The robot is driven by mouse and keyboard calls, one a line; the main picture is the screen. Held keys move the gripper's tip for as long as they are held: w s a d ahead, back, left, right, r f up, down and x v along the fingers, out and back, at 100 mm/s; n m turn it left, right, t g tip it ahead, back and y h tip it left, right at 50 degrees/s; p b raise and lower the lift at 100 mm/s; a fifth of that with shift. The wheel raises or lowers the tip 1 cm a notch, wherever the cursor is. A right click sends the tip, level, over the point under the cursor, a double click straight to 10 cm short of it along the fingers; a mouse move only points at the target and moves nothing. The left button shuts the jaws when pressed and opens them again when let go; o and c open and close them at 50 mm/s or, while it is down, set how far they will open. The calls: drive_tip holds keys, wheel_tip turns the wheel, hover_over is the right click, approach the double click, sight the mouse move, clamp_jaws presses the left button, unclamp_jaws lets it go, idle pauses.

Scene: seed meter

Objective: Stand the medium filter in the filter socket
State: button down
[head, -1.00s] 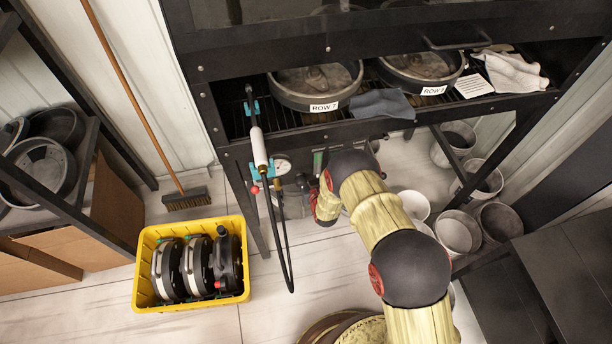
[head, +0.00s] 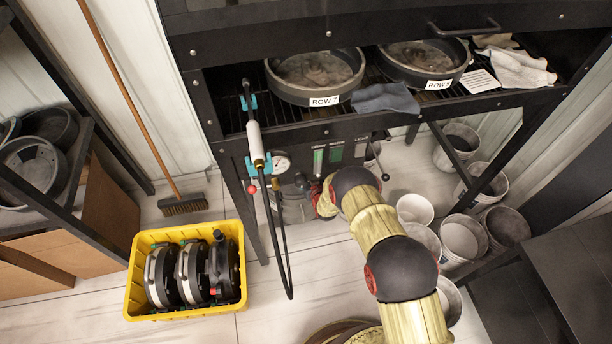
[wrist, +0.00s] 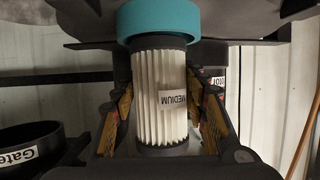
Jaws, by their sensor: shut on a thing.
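The medium filter (wrist: 172,70) is a white pleated cylinder with dark end rings and a MEDIUM label that reads upside down in the wrist view. My gripper (wrist: 164,103) is shut on it, one finger on each side. A wide teal round piece (wrist: 158,18) sits at the filter's upper end in the picture. I cannot tell whether it is part of the filter or a separate fitting. In the head view my arm reaches to the front of the dark bench, and my gripper and the filter are hidden there. I cannot make out the filter socket for certain.
The dark bench (head: 300,133) holds pans marked ROW. A hose with a white handle (head: 254,138) hangs in front of it. A yellow crate (head: 131,283) with several round meters stands on the floor. Buckets (head: 463,237) stand at right. A black container labelled Gate (wrist: 30,140) shows in the wrist view.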

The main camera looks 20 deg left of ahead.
drive_tip(key=shift+s+d+f, duration=0.3)
drive_tip(key=shift+s+f, duration=0.25)
drive_tip(key=shift+f, duration=0.3)
drive_tip(key=c, duration=1.4)
unclamp_jaws()
drive_tip(key=shift+f+g, duration=0.2)
drive_tip(key=shift+g, duration=0.1)
drive_tip(key=o, duration=0.4)
drive_tip(key=shift+w+a+r, duration=0.1)
drive_tip(key=shift+w+r, duration=0.05)
drive_tip(key=shift+r, duration=0.2)
drive_tip(key=shift+w, duration=0.1)
drive_tip(key=p+v, duration=0.4)
drive_tip(key=v, duration=0.8)
drive_tip(key=shift+a+p, duration=0.2)
drive_tip(key=shift+p, duration=0.15)
